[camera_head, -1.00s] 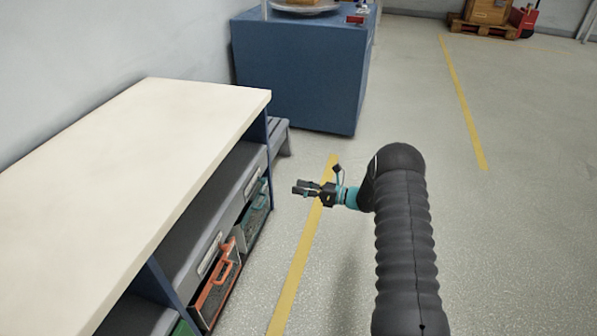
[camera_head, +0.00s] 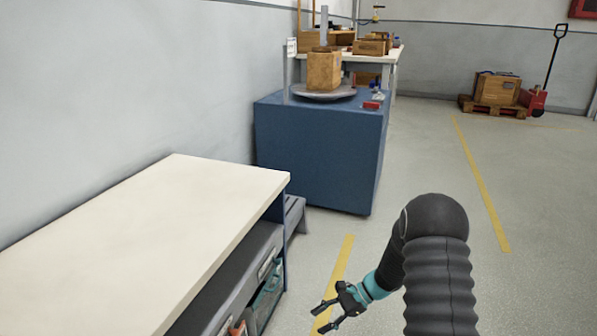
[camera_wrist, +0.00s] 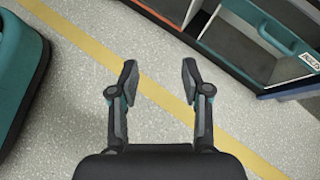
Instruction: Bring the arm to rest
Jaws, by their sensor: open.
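My gripper (camera_head: 325,318) is low at the bottom middle of the head view, on my bent dark arm, to the right of the shelf unit. It is open and empty. In the wrist view its two fingers (camera_wrist: 157,80) stand apart, with bare speckled floor and a yellow line between and beyond them. The gripper touches nothing that I can see.
A cream-topped shelf unit (camera_head: 150,240) with drawers stands on the left; a teal-handled drawer (camera_wrist: 270,35) shows in the wrist view. Behind it are a grey step (camera_head: 294,213) and a blue cabinet (camera_head: 315,160) bearing a box (camera_head: 323,70).

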